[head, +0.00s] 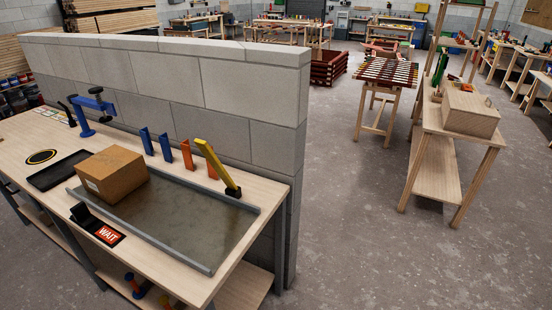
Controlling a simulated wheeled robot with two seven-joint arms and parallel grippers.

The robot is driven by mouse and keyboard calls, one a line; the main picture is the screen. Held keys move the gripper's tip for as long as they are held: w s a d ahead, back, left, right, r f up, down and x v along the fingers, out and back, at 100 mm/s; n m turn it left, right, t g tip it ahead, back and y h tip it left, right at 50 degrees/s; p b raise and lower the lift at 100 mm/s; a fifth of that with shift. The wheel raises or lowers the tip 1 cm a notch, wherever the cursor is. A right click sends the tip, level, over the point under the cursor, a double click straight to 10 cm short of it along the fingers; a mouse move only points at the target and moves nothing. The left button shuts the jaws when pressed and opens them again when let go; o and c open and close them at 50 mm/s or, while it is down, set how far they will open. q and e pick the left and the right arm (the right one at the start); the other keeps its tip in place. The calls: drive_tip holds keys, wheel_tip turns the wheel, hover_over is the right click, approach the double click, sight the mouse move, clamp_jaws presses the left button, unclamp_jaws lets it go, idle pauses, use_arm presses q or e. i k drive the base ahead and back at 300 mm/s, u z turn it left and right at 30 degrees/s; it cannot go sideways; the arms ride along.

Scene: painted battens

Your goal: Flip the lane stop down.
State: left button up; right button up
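A yellow bar (214,162) on a black foot stands at the far right corner of a grey lane (200,222) with raised metal edges; it looks like the lane stop. The bar is raised, tilted up and to the left from its foot, and does not lie across the lane. A brown cardboard box (112,175) sits at the lane's left end, apart from the bar. Neither of my grippers is in view.
The lane lies on a wooden bench (38,147) against a grey block wall (225,90). Blue (147,142) and orange (187,155) uprights stand behind the lane. A black holder with a red WAIT sign (108,234) sits in front. Open floor (345,225) lies to the right.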

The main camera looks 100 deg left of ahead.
sight(202, 146)
drive_tip(key=u, duration=2.45)
drive_tip(key=i, duration=1.6)
drive_tip(key=u, duration=2.6)
drive_tip(key=k, duration=0.3)
drive_tip(key=z, duration=0.55)
drive_tip(key=i, duration=0.3)
